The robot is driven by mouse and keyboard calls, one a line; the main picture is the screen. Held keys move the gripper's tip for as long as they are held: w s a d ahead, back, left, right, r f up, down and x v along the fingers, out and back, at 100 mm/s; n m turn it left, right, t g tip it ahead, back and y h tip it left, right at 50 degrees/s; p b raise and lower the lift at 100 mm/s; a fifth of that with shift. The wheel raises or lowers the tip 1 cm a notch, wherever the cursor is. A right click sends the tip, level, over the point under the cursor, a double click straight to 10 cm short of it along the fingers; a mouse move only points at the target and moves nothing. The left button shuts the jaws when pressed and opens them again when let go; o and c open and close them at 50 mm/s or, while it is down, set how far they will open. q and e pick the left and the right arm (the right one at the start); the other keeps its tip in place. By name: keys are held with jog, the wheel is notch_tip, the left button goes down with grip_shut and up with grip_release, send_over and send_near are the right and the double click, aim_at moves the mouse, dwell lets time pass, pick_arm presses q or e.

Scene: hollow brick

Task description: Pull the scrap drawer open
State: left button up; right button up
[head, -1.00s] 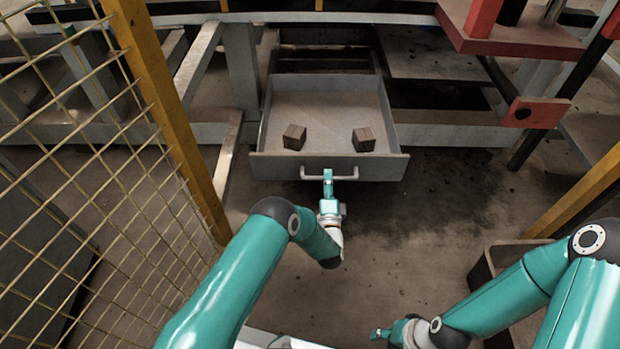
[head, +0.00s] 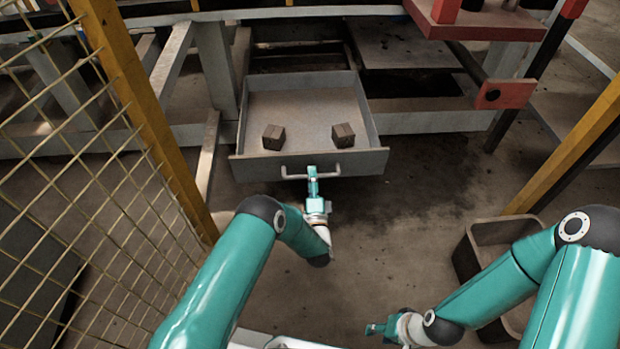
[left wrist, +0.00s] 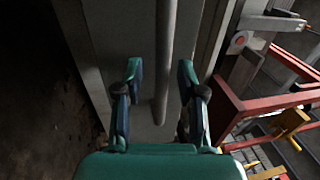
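The scrap drawer (head: 309,164) is a grey metal drawer, standing pulled out from under the bench in the head view. Its inside floor shows, with two brown blocks (head: 273,137) (head: 343,135) on it. A pale bar handle (head: 296,177) runs across its front. My left gripper (head: 312,172) is at the middle of this handle. In the left wrist view, my left gripper (left wrist: 159,78) has its fingers spread, with the handle bar (left wrist: 165,50) between them and gaps showing. My right gripper (head: 374,329) is low in the head view, away from the drawer; its fingers are too small to judge.
A yellow post with mesh fence (head: 135,95) stands left of the drawer. An open brown bin (head: 468,262) is at the right, partly behind my right arm. A red-ended bracket (head: 510,95) is right of the drawer. Bare floor (head: 400,235) lies in front.

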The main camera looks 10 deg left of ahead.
pick_arm(q)
jog(key=shift+s, duration=0.1)
jog(key=v, duration=0.7)
jog(key=shift+s+f, duration=0.1)
jog(key=shift+f, duration=0.05)
dwell(0.4)
